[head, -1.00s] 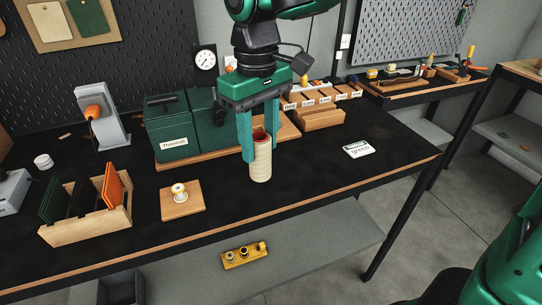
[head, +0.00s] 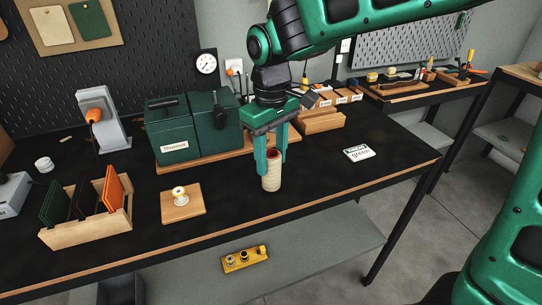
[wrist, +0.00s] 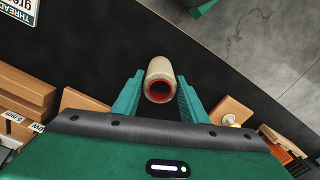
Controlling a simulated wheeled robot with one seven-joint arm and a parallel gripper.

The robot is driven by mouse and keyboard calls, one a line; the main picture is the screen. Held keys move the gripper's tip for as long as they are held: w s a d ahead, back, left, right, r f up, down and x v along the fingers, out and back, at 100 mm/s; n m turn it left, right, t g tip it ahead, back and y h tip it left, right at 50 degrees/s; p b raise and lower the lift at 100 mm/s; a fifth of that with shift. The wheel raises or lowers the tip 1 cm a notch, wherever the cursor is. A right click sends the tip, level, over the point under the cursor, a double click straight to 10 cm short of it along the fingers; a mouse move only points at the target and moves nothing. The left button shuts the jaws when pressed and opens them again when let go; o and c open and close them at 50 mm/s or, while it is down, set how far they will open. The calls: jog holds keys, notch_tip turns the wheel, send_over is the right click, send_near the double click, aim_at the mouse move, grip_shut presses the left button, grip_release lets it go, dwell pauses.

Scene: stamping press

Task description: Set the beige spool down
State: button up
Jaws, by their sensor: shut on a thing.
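The beige spool (head: 271,183) has a red-lined hollow core and stands roughly upright between the fingers of my gripper (head: 271,165) in the head view. The gripper is shut on its upper part. In the wrist view the spool (wrist: 160,74) shows end-on between the two teal fingers. Its lower end is over the black bench top (head: 320,180); I cannot tell whether it touches the surface.
A wooden block with a pale knob (head: 183,203) lies left of the spool. A rack of coloured cards (head: 85,232) stands farther left. Green boxes (head: 174,135) and wooden boxes (head: 320,124) stand behind. A white label card (head: 359,153) lies right. Bench space around the spool is clear.

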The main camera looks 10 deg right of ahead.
jog(key=o, duration=1.2)
jog(key=shift+f, duration=0.1)
notch_tip(320, 180, up, 12)
jog(key=shift+r, duration=0.15)
